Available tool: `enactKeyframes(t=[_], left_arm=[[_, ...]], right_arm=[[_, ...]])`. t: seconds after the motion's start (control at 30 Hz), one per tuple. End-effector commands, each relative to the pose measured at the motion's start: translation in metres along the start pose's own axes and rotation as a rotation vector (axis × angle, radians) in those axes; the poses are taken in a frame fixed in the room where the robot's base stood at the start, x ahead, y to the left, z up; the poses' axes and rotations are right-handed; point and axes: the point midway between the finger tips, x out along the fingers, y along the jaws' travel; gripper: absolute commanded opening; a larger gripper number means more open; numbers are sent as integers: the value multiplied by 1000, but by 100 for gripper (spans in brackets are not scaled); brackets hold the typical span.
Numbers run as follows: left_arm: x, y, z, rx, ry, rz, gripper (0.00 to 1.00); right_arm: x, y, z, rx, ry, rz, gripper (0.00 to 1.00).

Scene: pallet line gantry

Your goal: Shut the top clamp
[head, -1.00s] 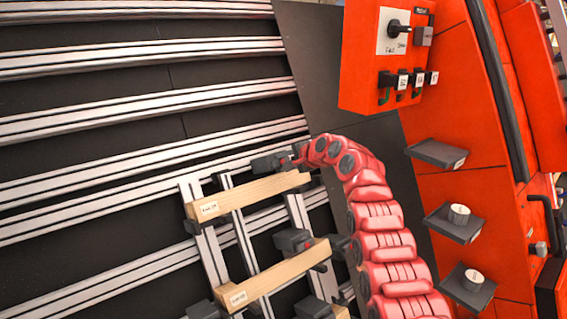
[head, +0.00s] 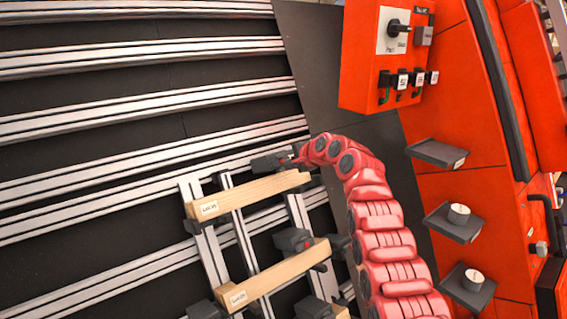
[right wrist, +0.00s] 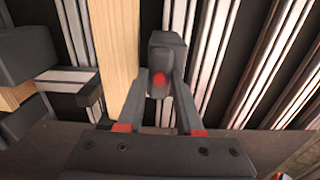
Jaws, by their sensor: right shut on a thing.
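My right gripper (right wrist: 161,82) has its two fingers on either side of the top clamp (right wrist: 167,55), a dark grey block with a red round end, and is shut on it. In the head view the top clamp (head: 268,163) is at the upper edge of the upper wooden board (head: 255,191), at the tip of my red right arm. I cannot tell whether the clamp is fully closed. My left gripper is not in view.
Another grey clamp (head: 291,240) sits by the lower wooden board (head: 265,280), with more grey blocks at the bottom edge. Metal rails (head: 130,105) cross the dark panel.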

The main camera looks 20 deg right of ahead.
Motion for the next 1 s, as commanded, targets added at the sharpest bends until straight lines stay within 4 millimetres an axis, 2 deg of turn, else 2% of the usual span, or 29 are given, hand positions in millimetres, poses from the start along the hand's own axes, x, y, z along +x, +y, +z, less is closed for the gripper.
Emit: enactKeyframes(t=[0.13,0.37,0.47,0.6,0.9,1.0], left_arm=[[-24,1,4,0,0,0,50],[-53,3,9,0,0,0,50],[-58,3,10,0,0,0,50],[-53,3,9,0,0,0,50],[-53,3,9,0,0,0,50],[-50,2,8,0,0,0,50]], right_arm=[[5,6,3,166,-5,0,0],[4,5,4,404,-4,1,0],[3,4,4,493,-6,5,0],[2,0,4,665,-5,3,0],[1,1,2,701,-2,3,0],[2,-1,4,773,-5,3,0]])
